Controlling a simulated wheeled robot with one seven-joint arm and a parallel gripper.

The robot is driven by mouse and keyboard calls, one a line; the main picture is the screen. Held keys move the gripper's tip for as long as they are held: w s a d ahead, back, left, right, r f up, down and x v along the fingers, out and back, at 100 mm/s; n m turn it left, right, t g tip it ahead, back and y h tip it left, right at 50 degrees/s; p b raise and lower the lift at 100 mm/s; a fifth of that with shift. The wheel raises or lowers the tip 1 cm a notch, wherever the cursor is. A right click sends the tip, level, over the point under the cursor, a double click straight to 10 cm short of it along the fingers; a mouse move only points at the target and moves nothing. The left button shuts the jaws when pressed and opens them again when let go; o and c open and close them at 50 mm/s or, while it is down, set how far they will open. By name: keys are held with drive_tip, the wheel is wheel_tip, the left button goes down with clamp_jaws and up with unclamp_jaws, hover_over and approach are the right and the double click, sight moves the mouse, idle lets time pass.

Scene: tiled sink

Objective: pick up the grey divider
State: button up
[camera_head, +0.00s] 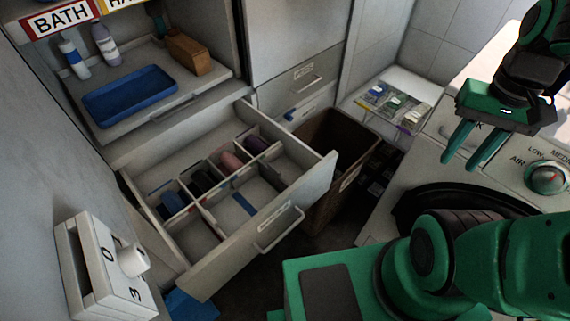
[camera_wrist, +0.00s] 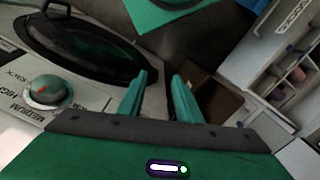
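The pale grey divider (camera_head: 222,191) stands inside an open drawer (camera_head: 316,180), splitting it into several compartments. Small dark and pink rolled items lie in its back row. In the wrist view, part of the drawer (camera_wrist: 264,82) shows at the right edge with some pink and dark contents. My gripper (camera_head: 460,162) hangs at the right over the front of the washing machine, far from the divider. Its two fingers are apart and empty, as the wrist view (camera_wrist: 161,78) also shows.
A brown bin (camera_head: 330,150) stands right of the drawer. A washing machine (camera_head: 500,185) with a dial is at the right. A shelf with a blue tray (camera_head: 130,95) and bottles is above the drawer.

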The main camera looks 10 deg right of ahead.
drive_tip(key=shift+o, duration=0.4)
drive_tip(key=shift+w+a, duration=0.1)
drive_tip(key=shift+a, duration=0.2)
drive_tip(key=o, duration=0.7)
drive_tip(key=shift+s+a+r, duration=0.1)
drive_tip(key=shift+s+r, duration=0.15)
drive_tip(key=shift+s, duration=0.25)
drive_tip(key=w+a+f+m+g+h, duration=0.1)
drive_tip(key=w+a+f+h, duration=0.2)
drive_tip(key=w, duration=0.7)
drive_tip(key=m+t+h, duration=0.1)
drive_tip(key=t+h, duration=0.3)
drive_tip(key=h, duration=0.1)
hover_over(275, 167)
drive_tip(key=d, duration=0.9)
wheel_tip(275, 167, down, 10)
drive_tip(key=a+f+t, duration=0.2)
drive_tip(key=a, duration=0.1)
drive_tip(key=s+a+f+t, duration=0.1)
drive_tip(key=a+f+t, duration=0.1)
drive_tip(key=a+f, duration=0.1)
drive_tip(key=s+a+f+t, duration=0.1)
drive_tip(key=a+f+t, duration=0.1)
drive_tip(key=a, duration=0.3)
drive_tip(key=shift+s+a+f+h, duration=0.1)
drive_tip(key=shift+f+h, duration=0.3)
drive_tip(key=shift+x, duration=3.7)
